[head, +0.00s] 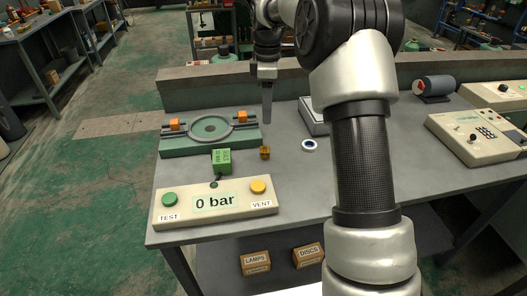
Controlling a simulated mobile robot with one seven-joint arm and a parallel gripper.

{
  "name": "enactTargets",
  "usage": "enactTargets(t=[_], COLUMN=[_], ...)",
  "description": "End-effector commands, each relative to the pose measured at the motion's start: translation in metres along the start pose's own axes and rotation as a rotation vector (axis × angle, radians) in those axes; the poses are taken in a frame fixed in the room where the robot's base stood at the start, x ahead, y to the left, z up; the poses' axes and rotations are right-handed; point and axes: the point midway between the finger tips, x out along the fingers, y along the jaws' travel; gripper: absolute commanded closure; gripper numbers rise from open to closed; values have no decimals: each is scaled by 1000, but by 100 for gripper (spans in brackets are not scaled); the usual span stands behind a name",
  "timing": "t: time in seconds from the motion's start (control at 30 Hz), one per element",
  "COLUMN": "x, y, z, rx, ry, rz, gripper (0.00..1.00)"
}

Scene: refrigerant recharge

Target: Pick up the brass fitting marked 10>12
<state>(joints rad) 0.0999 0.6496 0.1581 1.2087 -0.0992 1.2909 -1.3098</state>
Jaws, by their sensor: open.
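A small brass-coloured block (265,153) sits on the grey bench top, right of the green block. It looks like a brass fitting, but any marking on it is too small to read. My gripper (267,118) points down above and slightly behind this block, apart from it. Its fingers overlap edge-on in this view, and no object shows between them. My arm covers the bench to the right of the gripper.
A green block (221,161) stands behind a pressure panel (215,203) reading 0 bar. A green fixture (178,147) with a ring and orange blocks stands at left. A white-and-blue ring (309,145) lies to the right. A beige keypad unit (470,136) stands far right.

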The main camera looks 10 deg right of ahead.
Motion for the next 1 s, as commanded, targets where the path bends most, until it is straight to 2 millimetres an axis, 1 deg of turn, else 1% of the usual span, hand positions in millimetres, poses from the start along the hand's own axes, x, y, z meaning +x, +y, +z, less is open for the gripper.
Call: enactTargets(t=[0.03,0.1,0.3,0.4,0.5,0.77,1.0], x=[14,29,73,90,102,116,151], y=[-1,-2,-2,-1,-1,-2,-3], z=[0,0,0,-1,-1,-2,-4], rx=[-1,0,1,1,1,1,3], ry=[-1,-1,-1,-1,0,0,-1], rz=[-4,-5,-4,-2,-1,-1,-3], gripper=[52,52,52,52,52,52,52])
